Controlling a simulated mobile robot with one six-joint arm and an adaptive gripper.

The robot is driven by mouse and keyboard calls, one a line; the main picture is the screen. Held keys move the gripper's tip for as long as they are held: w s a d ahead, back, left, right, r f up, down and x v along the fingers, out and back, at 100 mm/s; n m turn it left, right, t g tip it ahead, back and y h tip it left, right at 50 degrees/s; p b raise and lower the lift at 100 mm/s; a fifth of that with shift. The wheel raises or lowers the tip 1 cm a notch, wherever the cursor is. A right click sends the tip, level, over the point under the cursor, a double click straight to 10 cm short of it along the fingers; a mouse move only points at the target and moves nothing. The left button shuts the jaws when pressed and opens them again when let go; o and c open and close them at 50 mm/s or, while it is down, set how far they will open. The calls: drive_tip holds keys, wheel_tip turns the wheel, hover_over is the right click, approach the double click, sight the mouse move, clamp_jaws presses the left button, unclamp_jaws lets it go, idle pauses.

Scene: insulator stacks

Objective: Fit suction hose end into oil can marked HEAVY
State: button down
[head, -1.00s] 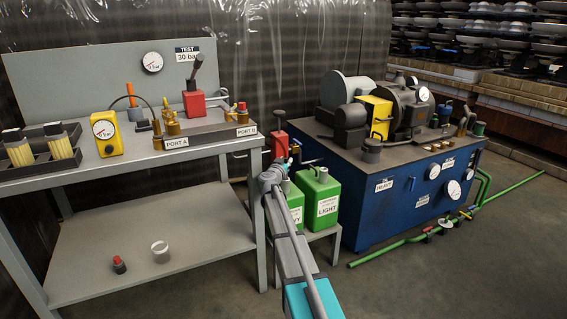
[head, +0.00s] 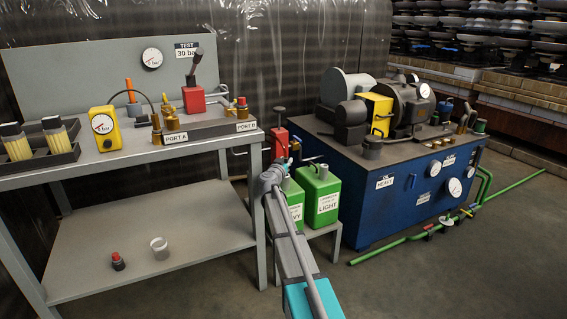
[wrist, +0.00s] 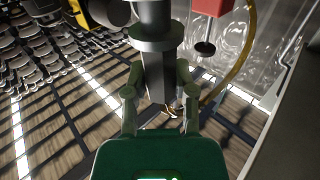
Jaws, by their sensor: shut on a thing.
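The green can with a label ending in "VY" (head: 297,212) stands on a low stand in the head view, partly hidden behind my arm. A second green can marked LIGHT (head: 321,202) stands to its right. In the wrist view my gripper (wrist: 159,72) is shut on a dark grey fitting with a round collar, which appears to be the suction hose end (wrist: 156,45). A yellowish hose (wrist: 243,62) curves down at the right of it. No can mouth is clearly seen in the wrist view, so I cannot tell how the end sits relative to the HEAVY can.
A red hand pump (head: 279,143) stands behind the cans. The grey workbench (head: 255,200) is at the left, close to my arm. A blue oil unit (head: 385,215) stands at the right, with a green pipe (head: 395,247) low along its front. Floor is clear at front right.

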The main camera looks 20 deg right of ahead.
drive_tip(key=shift+f+b, duration=0.65)
drive_tip(key=shift+f, duration=0.05)
drive_tip(key=shift+c, duration=1.8)
unclamp_jaws()
drive_tip(key=v, duration=1.2)
drive_tip(key=shift+s, duration=0.1)
